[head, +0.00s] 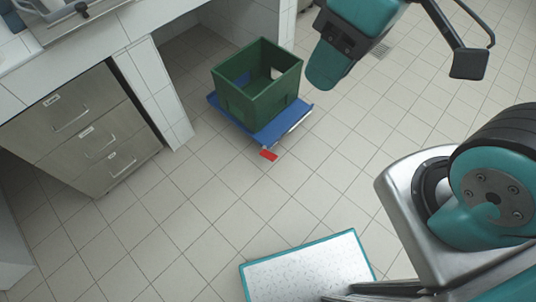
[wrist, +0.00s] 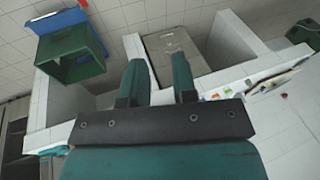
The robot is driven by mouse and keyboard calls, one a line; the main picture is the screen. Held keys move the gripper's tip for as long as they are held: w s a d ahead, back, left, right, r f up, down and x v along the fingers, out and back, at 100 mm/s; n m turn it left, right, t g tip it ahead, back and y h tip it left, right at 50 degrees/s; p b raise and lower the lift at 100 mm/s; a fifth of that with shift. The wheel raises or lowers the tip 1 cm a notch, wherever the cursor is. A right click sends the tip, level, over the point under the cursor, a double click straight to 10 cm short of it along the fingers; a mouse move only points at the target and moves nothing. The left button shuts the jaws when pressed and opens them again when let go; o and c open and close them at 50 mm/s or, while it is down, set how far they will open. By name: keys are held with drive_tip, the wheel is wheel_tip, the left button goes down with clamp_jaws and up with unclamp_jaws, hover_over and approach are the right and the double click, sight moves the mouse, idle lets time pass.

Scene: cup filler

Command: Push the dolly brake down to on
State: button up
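The dolly (head: 285,125) is a low blue platform on the tiled floor in the upper middle of the head view. An open green crate (head: 250,95) stands on it. The brake is a red pedal (head: 268,155) sticking out at the dolly's near edge; I cannot tell its tilt. In the wrist view the dolly (wrist: 60,20) and crate (wrist: 70,55) are at the upper left, with a bit of the red pedal (wrist: 82,3) at the top edge. My gripper (wrist: 160,80) has its two teal fingers apart with nothing between them. It is away from the pedal.
A steel drawer cabinet (head: 85,130) stands under the white tiled counter (head: 95,45) at the left. A tiled partition (head: 155,85) stands left of the dolly, and another tiled wall is behind it. The floor in front of the pedal is clear.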

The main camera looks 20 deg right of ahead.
drive_tip(key=shift+h, duration=0.4)
drive_tip(key=w+f+b, duration=0.4)
drive_tip(key=f+b, duration=0.1)
drive_tip(key=f, duration=0.1)
drive_tip(key=w+f+b, duration=0.5)
drive_tip(key=f, duration=0.1)
drive_tip(key=w+f+b, duration=0.4)
drive_tip(key=f+b, duration=0.1)
drive_tip(key=shift+w+a+f, duration=0.1)
drive_tip(key=shift+w+f, duration=0.25)
drive_tip(key=shift+f, duration=0.05)
clamp_jaws()
drive_tip(key=w+d+f+h+b, duration=0.1)
drive_tip(key=w+f+b, duration=0.7)
drive_tip(key=f, duration=1.1)
drive_tip(key=w+d+f+h+b, duration=0.1)
drive_tip(key=w+d+f+b, duration=0.1)
drive_tip(key=w+f+b, duration=0.6)
drive_tip(key=w+d+f+m+t+b, duration=0.1)
drive_tip(key=w+f+b, duration=0.7)
drive_tip(key=f+b, duration=0.8)
wheel_tip(320, 180, down, 14)
drive_tip(key=shift+d+f+h, duration=0.1)
drive_tip(key=shift+d+h, duration=0.3)
drive_tip(key=shift+d, duration=0.45)
